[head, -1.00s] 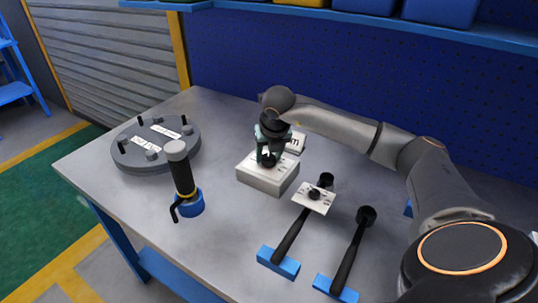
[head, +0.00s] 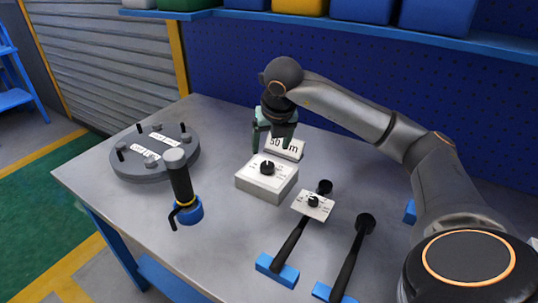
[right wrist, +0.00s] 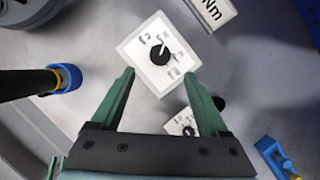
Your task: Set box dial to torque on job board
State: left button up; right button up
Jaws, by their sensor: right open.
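The box dial is a black knob (head: 267,167) on top of a white box (head: 264,187) in the middle of the bench. In the right wrist view the knob (right wrist: 160,56) sits among printed marks, and its white pointer line aims up and slightly right. The job board (head: 286,147) is a white sign behind the box, reading "50" and "m" with its middle covered by a finger; "Nm" shows in the right wrist view (right wrist: 212,10). My right gripper (head: 271,146) is open and empty, above and behind the knob, apart from it. My left gripper is out of view.
A grey flanged disc (head: 155,155) with bolts and labels lies at left. A black-handled tool (head: 180,180) stands in a blue holder. Two black wrenches (head: 288,249) (head: 347,268) lie in blue rests in front right; one carries a small dial plate (head: 313,205).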

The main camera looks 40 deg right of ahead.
jog(key=shift+v, duration=1.75)
